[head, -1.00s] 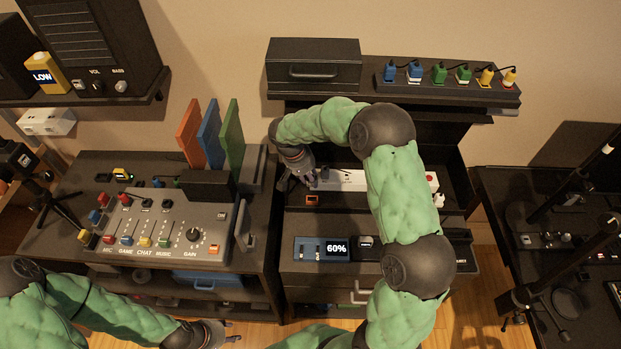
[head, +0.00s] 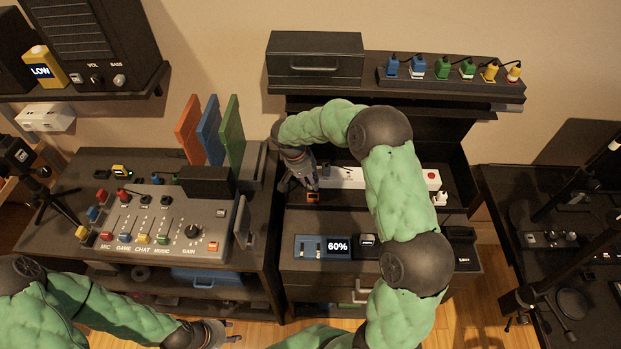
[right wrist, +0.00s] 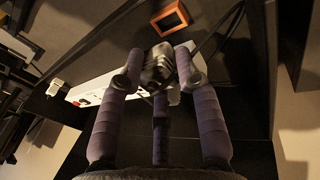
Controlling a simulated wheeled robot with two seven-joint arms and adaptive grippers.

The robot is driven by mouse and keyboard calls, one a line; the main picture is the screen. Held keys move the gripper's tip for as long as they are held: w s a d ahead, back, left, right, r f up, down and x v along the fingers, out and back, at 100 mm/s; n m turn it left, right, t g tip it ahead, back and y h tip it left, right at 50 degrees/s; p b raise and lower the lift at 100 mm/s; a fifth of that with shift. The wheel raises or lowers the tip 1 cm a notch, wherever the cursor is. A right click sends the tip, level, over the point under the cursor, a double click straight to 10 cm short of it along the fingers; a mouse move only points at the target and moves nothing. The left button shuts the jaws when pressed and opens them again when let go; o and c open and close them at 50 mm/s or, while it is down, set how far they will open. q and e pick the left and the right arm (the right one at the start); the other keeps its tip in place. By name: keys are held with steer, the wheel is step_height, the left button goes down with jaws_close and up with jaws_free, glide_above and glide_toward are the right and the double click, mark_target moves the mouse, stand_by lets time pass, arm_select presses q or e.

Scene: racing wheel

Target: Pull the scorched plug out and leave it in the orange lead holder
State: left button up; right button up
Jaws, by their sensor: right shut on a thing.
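My right gripper (head: 308,184) is shut on a dark grey plug (right wrist: 157,66), which shows between its purple-grey fingers in the right wrist view. In the head view the fingers hide the plug. The white power strip (head: 351,177) lies beside the gripper, and its edge (right wrist: 108,78) is near the fingers in the wrist view. The plug appears clear of the strip's sockets. The orange lead holder (head: 313,198) is just in front of the fingertips; it also shows above the plug in the wrist view (right wrist: 171,18). My left gripper (head: 229,331) looks open and empty at the bottom.
A dark cable (right wrist: 208,40) runs close to the plug. A blue unit reading 60% (head: 310,247) sits in front of the holder. A mixer (head: 160,219) stands left, with upright coloured panels (head: 209,130) behind. A shelf of coloured plugs (head: 450,88) is above.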

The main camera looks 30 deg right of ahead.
mark_target(310, 189)
steer(key=shift+f+b, duration=0.8)
steer(key=shift+f, duration=0.55)
steer(key=shift+r, duration=0.1)
stand_by(0.8)
steer(key=shift+f+b, duration=0.75)
steer(key=shift+f, duration=0.55)
steer(key=shift+c, duration=0.2)
steer(key=o, duration=1)
steer(key=shift+o, duration=0.2)
